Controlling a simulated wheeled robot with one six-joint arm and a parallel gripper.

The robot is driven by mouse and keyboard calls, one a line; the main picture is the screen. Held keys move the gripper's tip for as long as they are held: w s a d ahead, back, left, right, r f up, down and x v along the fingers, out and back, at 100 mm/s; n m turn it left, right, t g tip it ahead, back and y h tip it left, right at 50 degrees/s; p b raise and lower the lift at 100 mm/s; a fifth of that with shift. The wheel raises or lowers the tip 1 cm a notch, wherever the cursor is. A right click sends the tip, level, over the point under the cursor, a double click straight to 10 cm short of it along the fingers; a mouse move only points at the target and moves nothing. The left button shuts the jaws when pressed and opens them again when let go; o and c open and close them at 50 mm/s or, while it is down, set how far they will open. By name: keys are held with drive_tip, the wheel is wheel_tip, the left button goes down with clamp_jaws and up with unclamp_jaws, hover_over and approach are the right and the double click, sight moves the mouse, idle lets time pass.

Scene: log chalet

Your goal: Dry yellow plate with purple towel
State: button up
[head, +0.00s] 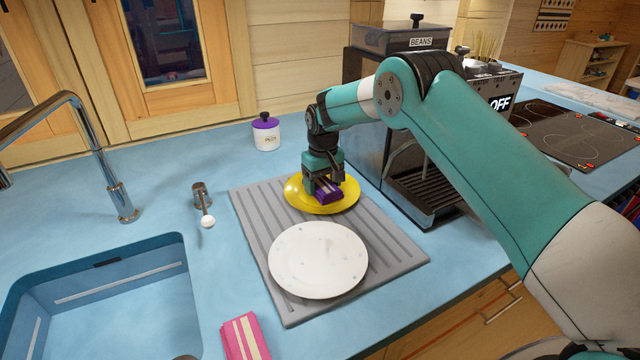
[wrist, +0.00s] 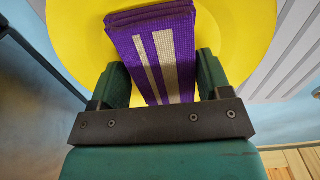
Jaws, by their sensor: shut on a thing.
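The yellow plate (head: 345,205) lies at the back of the grey ridged drying mat in the head view, and it fills much of the wrist view (wrist: 245,35). My gripper (head: 327,186) points down over the plate. It is shut on the folded purple towel (head: 327,194), which has pale stripes and shows between the two fingers in the wrist view (wrist: 182,40). The towel is at the plate's surface; I cannot tell for certain whether it touches. The plate's middle is hidden by the towel and gripper.
A white plate (head: 318,262) lies in front on the drying mat (head: 258,215). A pink striped towel (head: 244,338) is at the front. The sink (head: 110,290) and faucet (head: 115,190) are left. A coffee machine (head: 405,170) stands close right. A purple-lidded jar (head: 265,134) stands behind.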

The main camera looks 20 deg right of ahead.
drive_tip(key=shift+r+p, duration=2.2)
drive_tip(key=shift+r, duration=1.3)
